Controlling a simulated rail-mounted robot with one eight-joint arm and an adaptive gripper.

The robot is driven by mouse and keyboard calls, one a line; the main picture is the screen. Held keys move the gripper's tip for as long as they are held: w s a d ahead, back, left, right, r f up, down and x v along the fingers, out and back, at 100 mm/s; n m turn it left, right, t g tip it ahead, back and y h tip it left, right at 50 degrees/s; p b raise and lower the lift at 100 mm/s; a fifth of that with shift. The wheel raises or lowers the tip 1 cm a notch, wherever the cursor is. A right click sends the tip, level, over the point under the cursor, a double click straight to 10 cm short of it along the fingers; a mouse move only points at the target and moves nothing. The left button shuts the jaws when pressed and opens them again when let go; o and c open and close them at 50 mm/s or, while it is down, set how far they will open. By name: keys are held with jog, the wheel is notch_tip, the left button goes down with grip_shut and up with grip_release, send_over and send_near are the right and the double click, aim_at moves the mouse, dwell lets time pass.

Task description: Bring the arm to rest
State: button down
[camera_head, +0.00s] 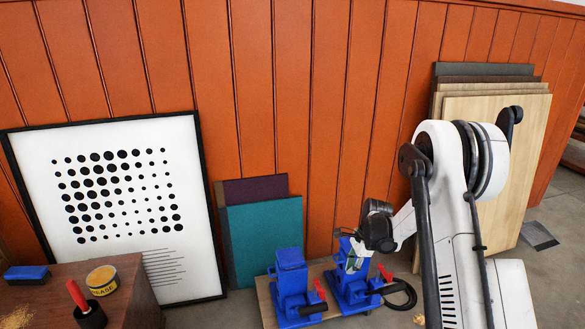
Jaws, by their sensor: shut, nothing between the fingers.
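My arm stands at the right of the head camera view, its white and black links bent down toward the left. My gripper (353,263) is at its end, shut and empty, in front of the upper part of the right blue hand press (352,291). I cannot tell whether it touches that press. A second blue hand press (292,285) stands just to the left. Both presses have red-handled levers and stand on a wooden board (267,304). Part of the right press is hidden behind my gripper.
A wooden table (128,285) at the lower left holds a yellow tin (102,280), a blue block (27,273) and a red-handled tool (77,296). A framed dot print (112,190), teal panel (262,235) and wooden boards (495,130) lean against the orange wall. A black cable lies beside the right press.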

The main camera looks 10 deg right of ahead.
jog(key=s+a+r+n+t+h, duration=0.15)
jog(key=s+r+n, duration=0.35)
jog(key=r, duration=0.8)
jog(key=s+a+r+n+t, duration=0.25)
jog(key=s+r, duration=0.45)
jog(key=r, duration=0.6)
jog(key=s+a+r+n+t, duration=0.1)
jog(key=s+r+n, duration=0.15)
jog(key=s, duration=0.55)
jog(key=s+a+r+n+t+h, duration=0.1)
jog(key=s+r+n, duration=0.1)
jog(key=s+n, duration=0.35)
jog(key=s+a+r+n+t, duration=0.1)
jog(key=s+r+n, duration=0.1)
jog(key=s, duration=0.7)
notch_tip(320, 180, up, 15)
jog(key=p, duration=1.4)
